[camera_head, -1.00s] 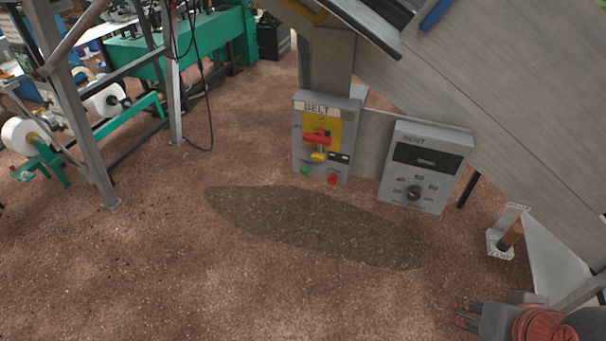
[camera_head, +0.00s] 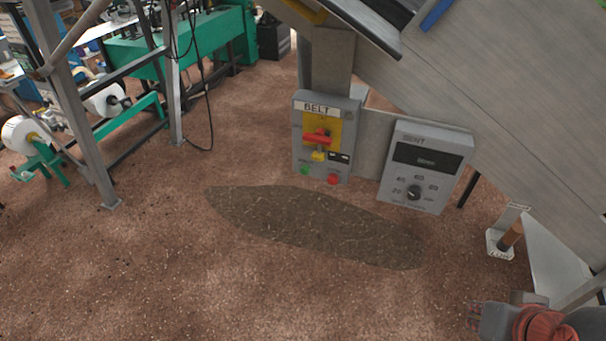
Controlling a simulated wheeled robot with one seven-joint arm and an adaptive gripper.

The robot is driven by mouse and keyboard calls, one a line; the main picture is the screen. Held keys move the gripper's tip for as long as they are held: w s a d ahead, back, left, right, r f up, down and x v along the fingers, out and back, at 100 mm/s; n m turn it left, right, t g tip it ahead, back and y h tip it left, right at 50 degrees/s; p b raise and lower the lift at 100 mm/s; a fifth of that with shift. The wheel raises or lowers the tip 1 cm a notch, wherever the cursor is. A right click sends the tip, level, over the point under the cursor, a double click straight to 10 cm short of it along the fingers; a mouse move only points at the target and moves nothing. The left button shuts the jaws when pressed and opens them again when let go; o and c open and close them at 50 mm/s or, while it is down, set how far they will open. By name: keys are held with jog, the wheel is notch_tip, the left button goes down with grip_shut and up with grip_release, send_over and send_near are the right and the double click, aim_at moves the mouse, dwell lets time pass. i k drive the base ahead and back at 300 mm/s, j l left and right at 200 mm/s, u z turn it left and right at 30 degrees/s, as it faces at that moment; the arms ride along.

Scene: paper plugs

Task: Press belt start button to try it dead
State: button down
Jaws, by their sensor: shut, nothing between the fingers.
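The grey BELT control box (camera_head: 342,112) stands at the centre, fixed below the machine's sloped grey side. A green button (camera_head: 305,171) sits at its lower left and a red button (camera_head: 333,180) at its lower right. Above them a red switch handle (camera_head: 317,138) lies across a yellow plate, with a yellow padlock-like piece (camera_head: 318,155) hanging just below it. My gripper (camera_head: 474,314) is at the bottom right, shut and empty, its fingers pointing left. It is well apart from the box and touches nothing visible.
A second grey box (camera_head: 425,178) with a dial and dark display is right of the BELT box. A metal frame (camera_head: 92,170) and green machine (camera_head: 180,45) stand left. The brown floor in front is open.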

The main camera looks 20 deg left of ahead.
aim_at(304, 170)
jog(key=i+l+u, duration=0.75)
